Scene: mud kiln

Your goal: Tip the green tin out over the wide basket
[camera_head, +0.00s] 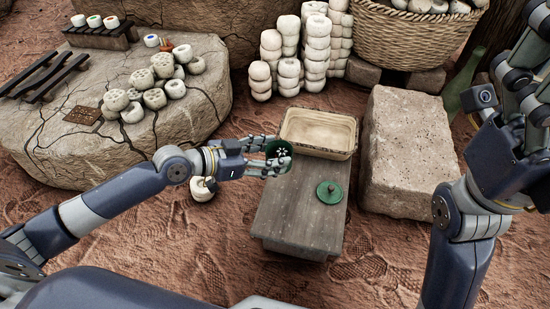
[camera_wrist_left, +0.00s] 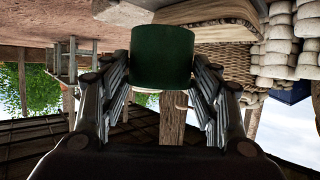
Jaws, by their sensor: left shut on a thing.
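The green tin (camera_head: 284,149) is held between the fingers of my left gripper (camera_head: 272,158), above the near left side of a wooden bench. Its dark opening, with pale bits inside, shows in the head view. In the left wrist view the tin (camera_wrist_left: 162,56) sits between the two fingers (camera_wrist_left: 162,85). A shallow, pale rectangular basket (camera_head: 320,134) stands at the bench's far end, just right of and beyond the tin. A round green lid (camera_head: 329,193) lies on the bench. My right gripper (camera_head: 525,75) is raised at the right edge; its opening cannot be made out.
The bench (camera_head: 300,220) has bare wood around the lid. A stone block (camera_head: 408,150) stands to its right. A large round wicker basket (camera_head: 410,38) and stacked pale pots (camera_head: 315,50) stand behind. A cracked stone slab (camera_head: 60,140) with pots is at left.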

